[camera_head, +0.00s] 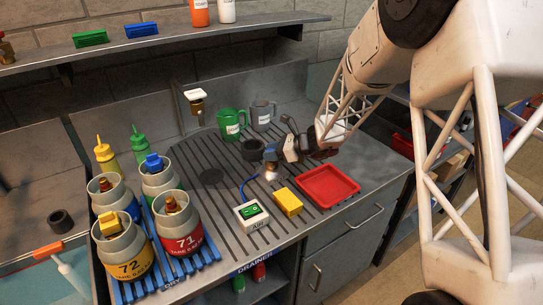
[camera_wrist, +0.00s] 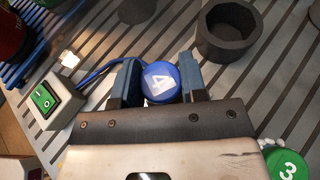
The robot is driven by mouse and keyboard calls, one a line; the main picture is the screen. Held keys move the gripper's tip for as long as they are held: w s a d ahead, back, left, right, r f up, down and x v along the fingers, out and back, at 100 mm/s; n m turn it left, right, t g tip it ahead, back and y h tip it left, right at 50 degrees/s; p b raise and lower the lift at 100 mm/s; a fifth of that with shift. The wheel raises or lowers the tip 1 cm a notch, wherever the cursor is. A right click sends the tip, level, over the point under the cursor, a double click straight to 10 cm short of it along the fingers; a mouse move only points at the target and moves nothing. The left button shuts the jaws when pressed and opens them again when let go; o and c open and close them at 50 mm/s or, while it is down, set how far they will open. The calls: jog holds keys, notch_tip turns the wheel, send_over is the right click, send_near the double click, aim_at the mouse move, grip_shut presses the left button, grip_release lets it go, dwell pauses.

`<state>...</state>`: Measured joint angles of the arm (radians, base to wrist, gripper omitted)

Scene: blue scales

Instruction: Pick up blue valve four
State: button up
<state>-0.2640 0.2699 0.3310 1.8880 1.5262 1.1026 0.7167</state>
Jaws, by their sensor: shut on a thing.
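The blue valve marked 4 (camera_wrist: 160,82) is between the fingers of my gripper (camera_wrist: 160,84) in the wrist view, with both fingers against its sides. In the head view, my gripper (camera_head: 271,156) is low over the ribbed drainer, and the blue valve (camera_head: 269,153) shows only in part at its tip. Whether the valve is clear of the surface I cannot tell.
A switch box (camera_head: 251,216), yellow block (camera_head: 287,202) and red tray (camera_head: 328,186) stand near the front. A dark ring (camera_head: 253,150) and green mug (camera_head: 230,123) are behind. Canisters 71 (camera_head: 186,246) and 72 (camera_head: 130,268) stand left. A green 3 piece (camera_wrist: 288,166) lies near my gripper.

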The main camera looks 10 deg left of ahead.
jog(key=shift+r, duration=0.15)
jog(key=shift+r, duration=0.5)
jog(key=shift+s+d+r, duration=0.1)
jog(key=shift+s+r, duration=0.1)
jog(key=shift+r, duration=0.4)
jog(key=shift+s+d+r, duration=0.1)
jog(key=shift+s+r, duration=0.05)
jog(key=shift+r, duration=0.4)
jog(key=s+d, duration=0.3)
jog(key=s, duration=0.4)
jog(key=s+d+r, duration=0.1)
jog(key=s+d, duration=0.2)
jog(key=s, duration=0.3)
jog(key=shift+s+d+r, duration=0.2)
jog(key=shift+s+d, duration=0.05)
jog(key=shift+s, duration=0.1)
jog(key=shift+d, duration=0.1)
jog(key=s+d+f+m+t, duration=0.1)
jog(key=s+d+m+t, duration=0.1)
jog(key=d, duration=0.6)
jog(key=s+d+m+t, duration=0.2)
jog(key=d+t, duration=0.1)
jog(key=d, duration=0.5)
jog(key=shift+f+m+h, duration=0.3)
jog(key=shift+f+h, duration=0.1)
